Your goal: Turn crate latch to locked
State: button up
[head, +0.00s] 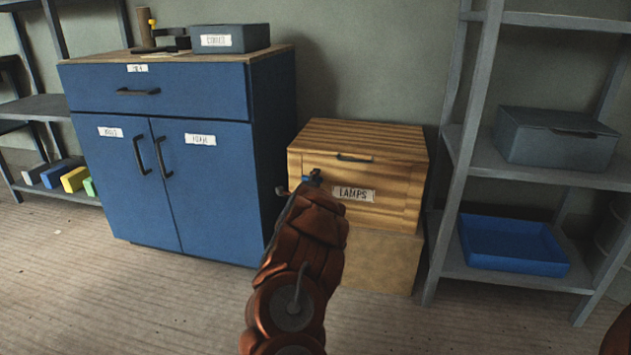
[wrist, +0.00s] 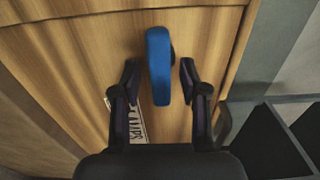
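The wooden crate (head: 378,195) labelled LAMPS stands right of the blue cabinet, its lid shut. Its blue latch (head: 314,177) is at the upper left of the front face, partly hidden by my arm in the head view. In the wrist view the latch (wrist: 158,62) is an elongated blue handle, upright in the picture, in front of the wooden face (wrist: 80,60). My gripper (wrist: 160,72) is open, with one finger on each side of the latch and a visible gap on both sides. In the head view my arm mostly hides the gripper.
The crate rests on a tan box (head: 375,262). The blue cabinet (head: 200,190) stands close on the left, with a grey box (head: 230,40) on top. A grey shelf rack (head: 463,150) on the right holds a grey case (head: 555,137) and a blue tray (head: 512,246).

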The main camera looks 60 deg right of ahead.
jog(key=v, duration=1.2)
dwell(0.6)
dwell(0.5)
